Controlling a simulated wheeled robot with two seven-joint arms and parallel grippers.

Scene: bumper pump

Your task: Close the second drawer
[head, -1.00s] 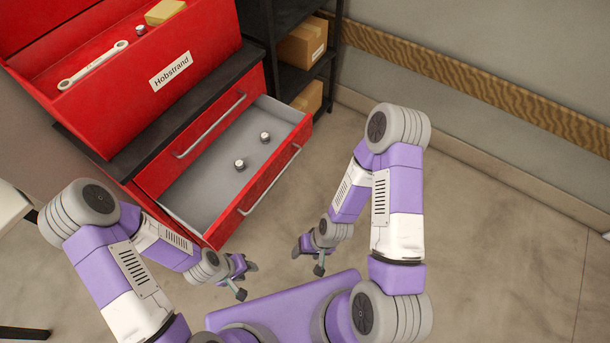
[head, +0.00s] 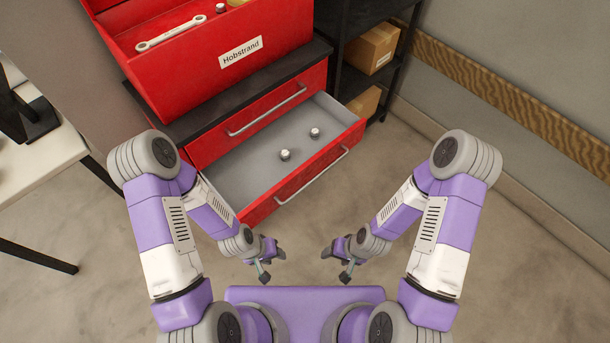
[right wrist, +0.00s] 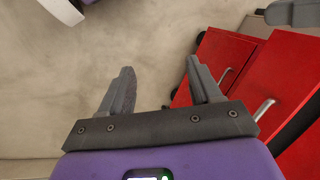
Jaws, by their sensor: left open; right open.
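The second drawer (head: 310,177) of the red cabinet is pulled out, with a grey inside and a metal bar handle on its front. Two small metal pieces (head: 285,154) lie in it. The first drawer (head: 258,115) above it is shut. My left gripper (head: 271,265) is open and empty, in front of and below the open drawer's left end. My right gripper (head: 337,263) is open and empty, in front of the drawer and apart from it. In the right wrist view its two fingers (right wrist: 163,88) stand apart, with red drawer fronts to the right.
A red toolbox (head: 210,60) labelled Hobstrand, with a wrench (head: 171,33), stands on the cabinet top. A black shelf (head: 350,60) with cardboard boxes (head: 374,47) is behind right. A white table (head: 40,165) is at left. Floor to the right is free.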

